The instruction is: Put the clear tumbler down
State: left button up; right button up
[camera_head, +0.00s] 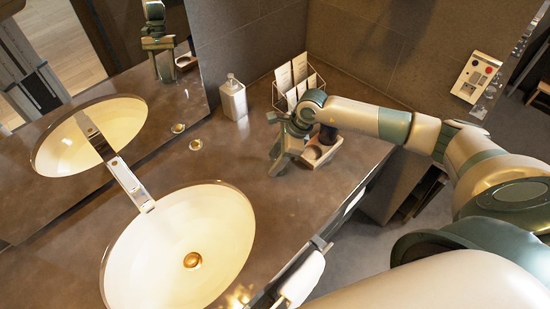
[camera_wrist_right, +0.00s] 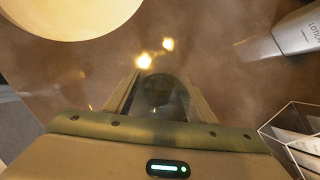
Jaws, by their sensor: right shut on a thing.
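My right gripper (camera_head: 281,160) is over the counter (camera_head: 235,165), between the basin and the small tray. In the right wrist view, its two fingers (camera_wrist_right: 160,98) are shut on the clear tumbler (camera_wrist_right: 160,92), which looks dark and see-through between them. In the head view, I cannot make out the tumbler apart from the gripper. I cannot tell whether its base touches the counter.
The basin (camera_head: 215,230) is to the left. A lotion bottle (camera_head: 233,98) and a clear card holder (camera_head: 297,82) stand behind. A small tray (camera_head: 322,151) with a dark item is right beside my gripper. Bare counter lies between basin and gripper.

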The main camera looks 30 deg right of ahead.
jog(key=o, duration=1.1)
jog(key=shift+o, duration=0.2)
jog(key=shift+r, duration=0.15)
jog(key=shift+d+r, duration=0.15)
jog(key=shift+b+v, duration=2.2)
jog(key=shift+v, duration=3.6)
